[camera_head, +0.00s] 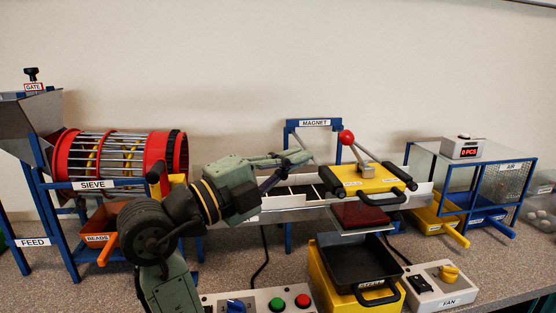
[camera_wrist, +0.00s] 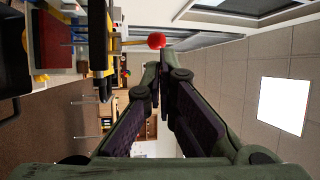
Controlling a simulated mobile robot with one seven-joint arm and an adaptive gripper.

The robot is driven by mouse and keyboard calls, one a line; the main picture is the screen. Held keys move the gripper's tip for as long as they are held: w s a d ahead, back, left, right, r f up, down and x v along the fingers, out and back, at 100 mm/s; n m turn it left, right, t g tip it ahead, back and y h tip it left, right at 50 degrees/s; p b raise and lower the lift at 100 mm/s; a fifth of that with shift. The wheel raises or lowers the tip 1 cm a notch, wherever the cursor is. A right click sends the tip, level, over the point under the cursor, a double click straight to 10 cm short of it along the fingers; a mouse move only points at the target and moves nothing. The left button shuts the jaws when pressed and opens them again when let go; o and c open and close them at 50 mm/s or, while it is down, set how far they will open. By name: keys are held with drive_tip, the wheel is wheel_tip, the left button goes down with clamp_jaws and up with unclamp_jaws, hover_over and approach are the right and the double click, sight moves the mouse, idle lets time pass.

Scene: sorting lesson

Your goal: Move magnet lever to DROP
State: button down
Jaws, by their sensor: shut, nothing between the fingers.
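The magnet lever is a metal rod with a red ball knob (camera_head: 346,138), standing up from a yellow magnet block (camera_head: 372,182) under the blue MAGNET frame (camera_head: 288,145). The lever leans to the left in the head view. Its red knob also shows in the wrist view (camera_wrist: 156,41), just beyond my fingertips. My gripper (camera_head: 306,157) is shut and empty, a short way left of the lever. In the wrist view my gripper's fingertips (camera_wrist: 160,72) are together. The lettering on the yellow block is too small to read surely.
A black STEEL tray (camera_head: 358,262) sits below the magnet. The red sieve drum (camera_head: 75,158) stands at left. A wire AIR cage (camera_head: 455,180) stands at right. Colored buttons (camera_head: 278,303) and the FAN box (camera_head: 432,290) are in front. Wall space above is free.

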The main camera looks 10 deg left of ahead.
sight(342, 135)
drive_tip(key=p+x, duration=0.2)
drive_tip(key=x, duration=0.6)
drive_tip(key=shift+w+d, duration=0.1)
drive_tip(key=shift+w+r, duration=0.1)
drive_tip(key=shift+r+p, duration=0.1)
drive_tip(key=shift+p, duration=0.25)
drive_tip(key=shift+d+r, duration=0.15)
